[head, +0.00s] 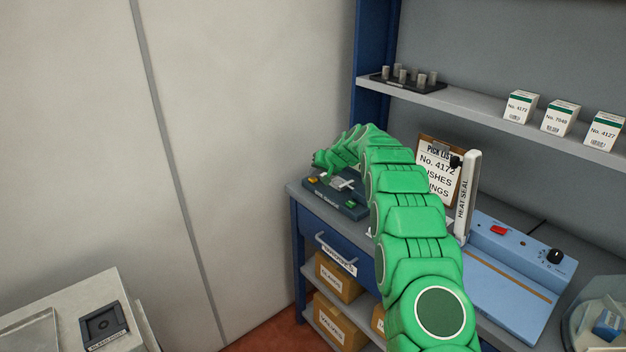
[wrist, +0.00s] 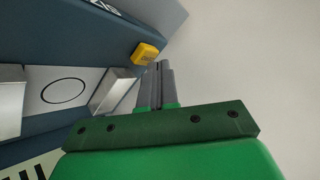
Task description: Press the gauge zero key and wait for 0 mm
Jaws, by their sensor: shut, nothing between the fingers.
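The gauge (head: 335,198) is a dark blue unit at the left end of the bench. It also shows in the wrist view (wrist: 60,60), with a pale plate bearing a circle between metal blocks. A yellow key (head: 313,180) sits on its far left part; in the wrist view the key (wrist: 145,53) is just beside my fingertips. My gripper (wrist: 161,66) is shut and empty, its fingertips close to the key; I cannot tell whether they touch it. A pale green panel with dark marks (wrist: 35,168) is cut off at the wrist view's lower left; its reading is not legible.
On the bench are a pick list board (head: 437,165), a blue heat sealer (head: 510,265) with an upright arm (head: 468,200), and a clear bowl (head: 600,315). A shelf (head: 470,105) above holds white boxes and a dark tray of pegs. A grey wall is at the left.

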